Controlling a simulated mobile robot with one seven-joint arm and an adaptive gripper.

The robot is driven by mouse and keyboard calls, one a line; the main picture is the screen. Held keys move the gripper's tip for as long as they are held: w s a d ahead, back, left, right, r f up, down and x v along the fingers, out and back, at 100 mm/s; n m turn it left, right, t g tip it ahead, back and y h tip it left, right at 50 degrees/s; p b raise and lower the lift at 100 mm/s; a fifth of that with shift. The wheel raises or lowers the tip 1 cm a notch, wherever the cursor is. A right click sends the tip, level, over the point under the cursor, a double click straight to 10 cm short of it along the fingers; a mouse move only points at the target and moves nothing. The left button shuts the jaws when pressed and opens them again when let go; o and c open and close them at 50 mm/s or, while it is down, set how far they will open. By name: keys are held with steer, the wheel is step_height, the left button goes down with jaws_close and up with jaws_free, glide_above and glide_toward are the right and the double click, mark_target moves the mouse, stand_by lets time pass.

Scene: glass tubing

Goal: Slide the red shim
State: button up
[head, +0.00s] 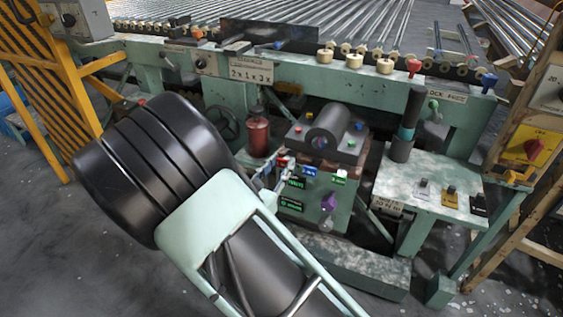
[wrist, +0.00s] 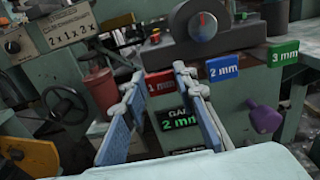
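The red shim, labelled 1 mm, (wrist: 160,82) is at the left of a row on the machine's front, in the wrist view. Next to it are the blue 2 mm shim (wrist: 223,68) and the green 3 mm shim (wrist: 283,54). My gripper (wrist: 159,75) is open, with its blue-padded fingers apart. The red shim shows between the fingertips; I cannot tell whether they reach around it or stop short. A display below reads GAP 2 mm (wrist: 180,121). In the head view my arm partly hides my gripper (head: 270,172), close to the red shim (head: 283,161).
A dark roller (head: 325,128) sits above the shims. A purple knob (wrist: 265,117) projects below them to the right. A red canister (head: 258,132) and a handwheel (wrist: 63,104) stand to the left. A side table (head: 425,190) with small switches is at the right.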

steer(key=o, duration=0.4)
steer(key=shift+s+a, duration=0.1)
steer(key=shift+s, duration=0.05)
steer(key=v, duration=1.2)
steer(key=shift+r, duration=0.1)
